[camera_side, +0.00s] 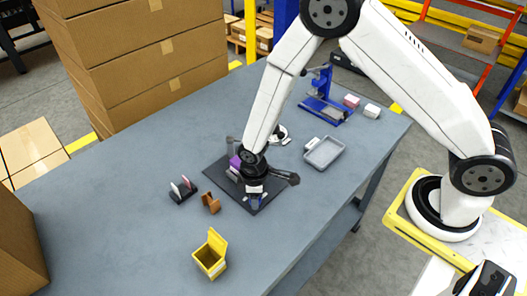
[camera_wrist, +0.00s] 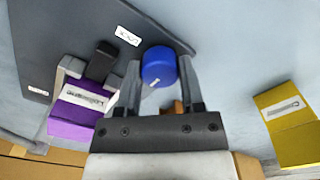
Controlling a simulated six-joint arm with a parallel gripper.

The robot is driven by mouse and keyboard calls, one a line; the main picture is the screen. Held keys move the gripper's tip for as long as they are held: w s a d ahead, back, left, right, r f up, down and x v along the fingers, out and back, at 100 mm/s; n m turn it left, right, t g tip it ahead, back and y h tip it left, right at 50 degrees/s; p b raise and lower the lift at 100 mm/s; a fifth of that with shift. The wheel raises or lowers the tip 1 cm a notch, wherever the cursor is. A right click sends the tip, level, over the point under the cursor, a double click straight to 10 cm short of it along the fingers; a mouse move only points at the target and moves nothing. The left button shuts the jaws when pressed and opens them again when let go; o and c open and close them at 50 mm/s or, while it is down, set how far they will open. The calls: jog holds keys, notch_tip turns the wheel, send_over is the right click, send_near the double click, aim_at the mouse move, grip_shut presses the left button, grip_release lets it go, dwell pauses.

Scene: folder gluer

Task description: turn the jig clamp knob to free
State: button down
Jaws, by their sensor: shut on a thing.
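The blue clamp knob (camera_wrist: 158,66) sits on the dark jig plate (camera_wrist: 60,25) with a short white mark on its side. My gripper (camera_wrist: 160,85) is shut on the knob, one finger on each side. Two small white labels lie on the plate, one beside the knob (camera_wrist: 128,36) and one at the left (camera_wrist: 38,91); their words are not clearly readable. A purple block (camera_wrist: 75,118) with a white label sits left of my gripper, a black clamp piece against it. In the side view my gripper (camera_side: 255,192) is low over the jig plate (camera_side: 217,168), partly hiding the knob.
A yellow open box (camera_side: 210,256), a brown piece (camera_side: 211,203) and a small black holder (camera_side: 183,190) stand near the jig. A grey tray (camera_side: 324,152) and a blue press (camera_side: 325,108) are farther right. The table's left part is clear.

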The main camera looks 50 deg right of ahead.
dwell(0.3)
jog(key=shift+c, duration=1)
grip_release()
jog(key=shift+r, duration=0.15)
jog(key=shift+r, duration=3.75)
jog(key=s+d+r+m+t, duration=0.2)
jog(key=s+d+r+m, duration=0.6)
jog(key=d+r, duration=0.3)
jog(key=shift+s+d+r+m+t, duration=0.15)
jog(key=shift+s+d+m+t, duration=0.2)
jog(key=shift+d, duration=0.4)
